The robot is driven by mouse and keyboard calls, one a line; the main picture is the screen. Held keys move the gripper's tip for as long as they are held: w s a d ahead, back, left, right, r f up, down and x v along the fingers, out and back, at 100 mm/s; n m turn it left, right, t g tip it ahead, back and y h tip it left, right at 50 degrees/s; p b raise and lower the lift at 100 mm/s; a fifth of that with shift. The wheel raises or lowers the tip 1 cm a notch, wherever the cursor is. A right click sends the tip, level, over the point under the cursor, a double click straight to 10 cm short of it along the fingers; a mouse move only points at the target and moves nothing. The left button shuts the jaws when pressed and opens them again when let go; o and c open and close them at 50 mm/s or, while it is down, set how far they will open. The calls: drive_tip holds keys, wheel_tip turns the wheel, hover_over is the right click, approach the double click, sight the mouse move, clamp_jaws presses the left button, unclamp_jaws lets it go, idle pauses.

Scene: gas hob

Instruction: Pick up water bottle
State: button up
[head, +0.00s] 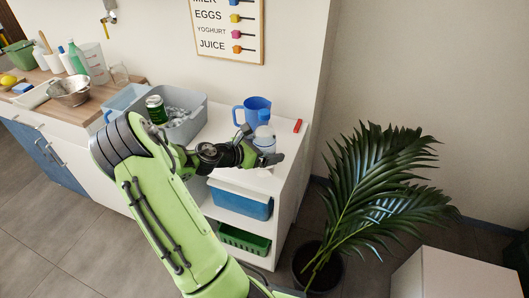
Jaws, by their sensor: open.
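The water bottle (264,138) is clear with a blue cap and stands upright on the white shelf unit's top, near its right end. My green arm reaches in from the lower left. My gripper (268,158) is open at the bottle's lower part, its fingers close to it. Part of the bottle's lower body is hidden by the gripper. I cannot tell whether the fingers touch the bottle.
A grey bin (186,122) with a green can (156,109) is to the left. A potted palm (370,190) stands right of the shelf unit (285,205).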

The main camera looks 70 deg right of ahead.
drive_tip(key=shift+r, duration=0.15)
drive_tip(key=c, duration=1.5)
